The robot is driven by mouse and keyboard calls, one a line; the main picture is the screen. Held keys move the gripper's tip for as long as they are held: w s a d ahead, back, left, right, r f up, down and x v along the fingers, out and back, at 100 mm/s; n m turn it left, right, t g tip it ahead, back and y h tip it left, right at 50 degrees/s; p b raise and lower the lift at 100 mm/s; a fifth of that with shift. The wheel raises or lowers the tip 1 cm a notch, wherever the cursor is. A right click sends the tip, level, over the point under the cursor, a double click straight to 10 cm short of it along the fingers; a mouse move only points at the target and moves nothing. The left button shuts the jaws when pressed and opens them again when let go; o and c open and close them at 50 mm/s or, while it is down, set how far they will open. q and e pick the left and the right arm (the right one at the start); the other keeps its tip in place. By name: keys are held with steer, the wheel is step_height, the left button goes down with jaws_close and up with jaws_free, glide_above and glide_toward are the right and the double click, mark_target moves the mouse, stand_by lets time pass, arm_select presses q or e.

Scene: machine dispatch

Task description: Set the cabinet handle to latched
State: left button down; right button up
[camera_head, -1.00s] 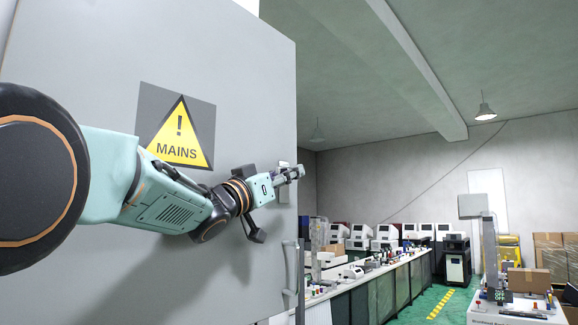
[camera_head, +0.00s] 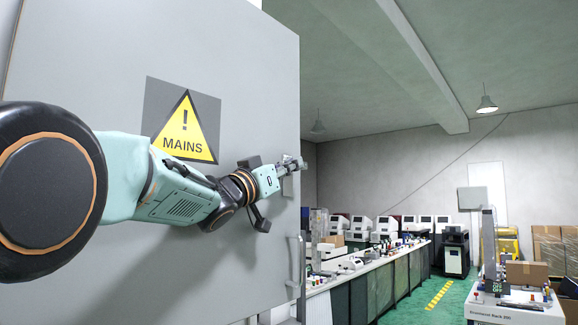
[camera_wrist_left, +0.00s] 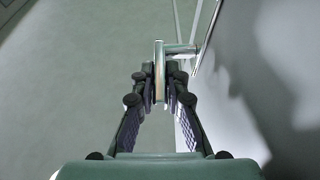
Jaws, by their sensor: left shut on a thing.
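The grey cabinet door (camera_head: 90,60) with a yellow MAINS warning sign fills the left of the head view. My left gripper (camera_head: 291,165) is at the door's right edge, shut on the cabinet handle. In the left wrist view the handle (camera_wrist_left: 159,60) is a pale metal bar standing between the two fingertips of the gripper (camera_wrist_left: 160,88), with a short crosspiece to its right. My right gripper is not in view.
A vertical grab bar (camera_head: 295,265) is on the door below the gripper. Behind it a long bench (camera_head: 372,290) with machines runs back along the room. A white cart (camera_head: 515,310) stands at the right. Green floor with a yellow line lies between them.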

arm_select(q)
steer(key=shift+s+r, duration=0.1)
steer(key=shift+r, duration=0.15)
stand_by(0.3)
